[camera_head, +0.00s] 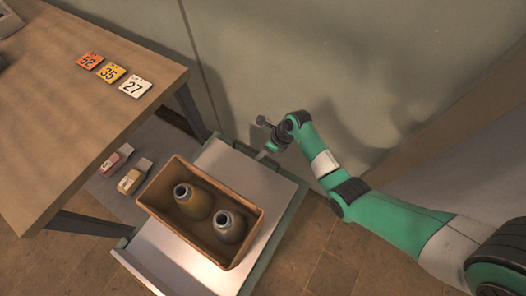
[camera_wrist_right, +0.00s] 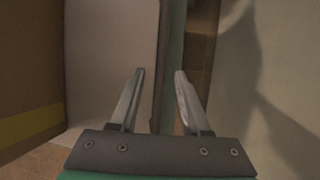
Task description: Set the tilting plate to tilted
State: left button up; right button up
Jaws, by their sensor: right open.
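The tilting plate (camera_head: 222,165) looks like a flat pale metal sheet in a green-edged frame, in the middle of the head view. An open brown box (camera_head: 157,208) with two bottles stands on it. I cannot tell its tilt for sure. My right gripper (camera_head: 262,155) is over the plate's far right edge. In the right wrist view my right gripper (camera_wrist_right: 160,75) is open and empty, its fingers over the right edge of the pale plate (camera_wrist_right: 110,60). Whether the fingers touch the edge is unclear. My left gripper is not in view.
A wooden table (camera_head: 70,120) at the left carries number cards 52 (camera_head: 90,61), 35 (camera_head: 111,73) and 27 (camera_head: 135,87). Two small labelled items (camera_head: 131,181) lie below it. A wall (camera_head: 300,60) stands close behind the plate. Tiled floor (camera_head: 325,255) is clear at lower right.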

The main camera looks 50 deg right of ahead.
grip_shut()
dwell(1.4)
